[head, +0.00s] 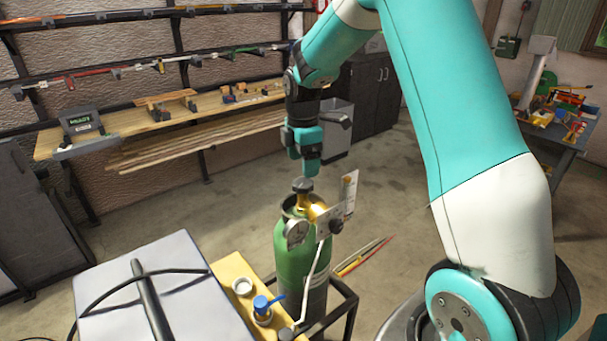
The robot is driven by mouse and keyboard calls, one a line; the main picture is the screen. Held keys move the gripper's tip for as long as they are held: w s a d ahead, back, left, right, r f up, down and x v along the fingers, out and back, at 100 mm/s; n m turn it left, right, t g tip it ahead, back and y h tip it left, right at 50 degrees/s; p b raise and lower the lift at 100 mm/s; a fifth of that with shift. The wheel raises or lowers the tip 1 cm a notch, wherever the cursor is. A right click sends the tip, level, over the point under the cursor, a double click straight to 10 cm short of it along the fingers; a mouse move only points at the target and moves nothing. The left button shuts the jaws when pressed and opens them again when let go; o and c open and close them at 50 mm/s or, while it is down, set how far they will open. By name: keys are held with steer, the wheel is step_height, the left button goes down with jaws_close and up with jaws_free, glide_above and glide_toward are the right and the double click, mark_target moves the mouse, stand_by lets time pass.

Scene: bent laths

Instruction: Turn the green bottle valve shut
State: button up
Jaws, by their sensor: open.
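The green bottle (292,257) stands upright in a dark metal frame, low in the middle of the head view. Its valve (302,186) has a small dark knob on top of a brass body (313,208). A round gauge (298,232) and a grey plate (340,203) sit at the valve. My gripper (308,170) points down just above the knob and is open. I cannot tell whether its fingertips touch the knob. The fingers are small and dark here, and the gap between them is hard to see.
A grey box (175,295) with a black cable and a yellow block (238,270) with a blue-capped fitting (262,306) stand left of the bottle. A wooden workbench (110,125) runs along the back wall. Coloured rods (362,258) lie on the floor. Open floor (220,205) lies behind.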

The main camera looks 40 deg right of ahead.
mark_target(303, 182)
step_height(303, 182, down, 6)
steer(key=shift+r+p, duration=0.1)
steer(key=shift+p, duration=0.55)
steer(key=c, duration=0.9)
steer(key=shift+d, duration=0.1)
